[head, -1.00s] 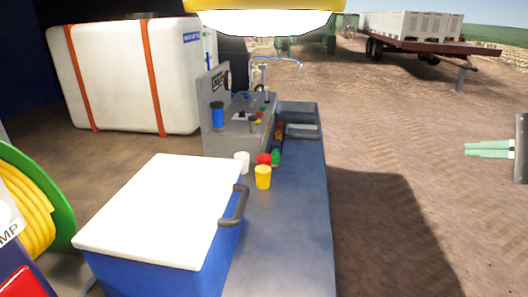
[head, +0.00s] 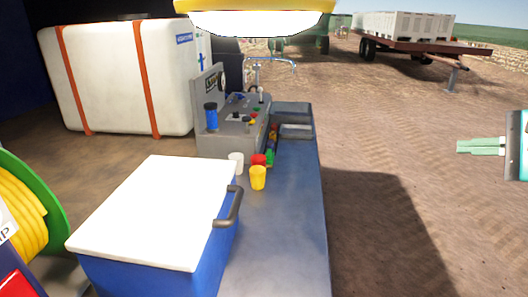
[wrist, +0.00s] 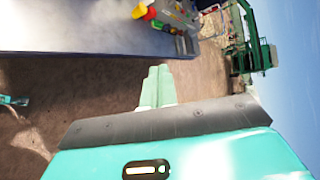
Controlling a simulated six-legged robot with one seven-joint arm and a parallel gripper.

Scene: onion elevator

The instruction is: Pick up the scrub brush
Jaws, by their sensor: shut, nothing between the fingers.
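I cannot make out a scrub brush for certain in either view. Small coloured items (head: 272,136) stand beside the sink in the head view, too small to tell apart. My gripper (head: 460,147) is at the right edge of the head view, over bare ground and well right of the counter. Its pale green fingers are together and empty. In the wrist view the shut fingers (wrist: 157,72) point toward the counter's edge, with a gap of ground between.
A blue-grey counter (head: 285,225) holds a white-lidded blue cooler (head: 155,210), a yellow cup (head: 258,178), a red cup, a white cup (head: 236,162) and a sink (head: 295,131) with a tap. A white tank (head: 120,80) stands behind. Open ground lies right; a trailer (head: 430,45) is far off.

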